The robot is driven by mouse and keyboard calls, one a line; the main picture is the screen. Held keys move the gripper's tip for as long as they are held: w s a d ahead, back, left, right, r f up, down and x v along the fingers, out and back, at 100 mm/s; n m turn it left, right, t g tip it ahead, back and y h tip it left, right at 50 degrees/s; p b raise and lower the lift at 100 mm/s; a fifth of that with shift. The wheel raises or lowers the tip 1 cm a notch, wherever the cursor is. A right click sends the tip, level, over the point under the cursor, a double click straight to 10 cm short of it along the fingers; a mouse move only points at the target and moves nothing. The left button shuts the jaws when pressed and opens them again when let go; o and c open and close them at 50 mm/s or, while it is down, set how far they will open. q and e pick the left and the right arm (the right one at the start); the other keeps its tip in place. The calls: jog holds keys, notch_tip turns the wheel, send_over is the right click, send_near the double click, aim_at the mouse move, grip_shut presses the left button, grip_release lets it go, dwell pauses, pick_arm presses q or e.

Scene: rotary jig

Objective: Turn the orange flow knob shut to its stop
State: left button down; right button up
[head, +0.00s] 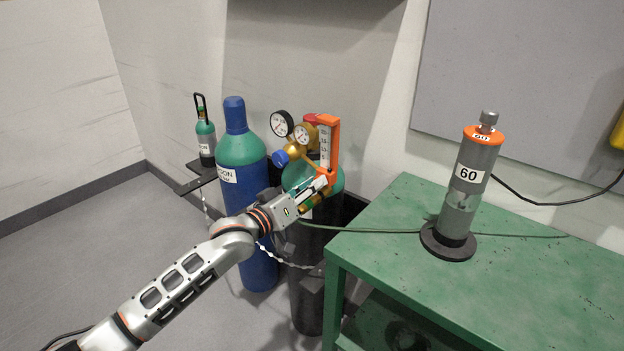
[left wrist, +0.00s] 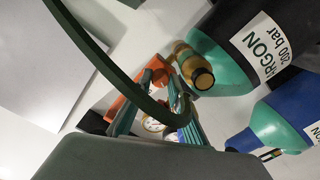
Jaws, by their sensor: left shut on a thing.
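The orange flow knob (head: 328,179) is at the lower end of the orange-framed flowmeter (head: 325,145), on the regulator of the dark, green-topped cylinder. My left gripper (head: 319,186) reaches it from the lower left and is shut on it. In the left wrist view the fingers (left wrist: 160,108) stand either side of orange parts, and an orange piece (left wrist: 158,76) shows by their tips. The fingers and the hose cover much of the knob, so its turn angle cannot be read. My right gripper is in neither view.
A brass fitting (left wrist: 194,68) and a dark green hose (left wrist: 100,58) lie close to the fingers. Two gauges (head: 282,123) sit left of the flowmeter. A blue cylinder (head: 240,180) stands left. A green table (head: 390,215) with a grey flow tester (head: 466,185) is at right.

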pick_arm(q)
jog(key=m+p, duration=0.2)
jog(key=m, duration=0.1)
jog(key=shift+r+m, duration=0.15)
jog(key=shift+m, duration=0.25)
jog(key=m+p, duration=0.1)
jog(key=m, duration=0.2)
jog(key=shift+m+p, duration=0.3)
jog(key=shift+p, duration=0.05)
jog(key=m+p, duration=0.1)
jog(key=m, duration=0.2)
jog(key=shift+s+d+f, duration=0.1)
jog(key=shift+f, duration=0.1)
jog(key=shift+f+m+p, duration=0.1)
jog(key=shift+m+p, duration=0.25)
jog(key=shift+m, duration=1.35)
jog(key=c, duration=1.8)
grip_release()
jog(key=shift+c, duration=0.2)
jog(key=v, duration=1.2)
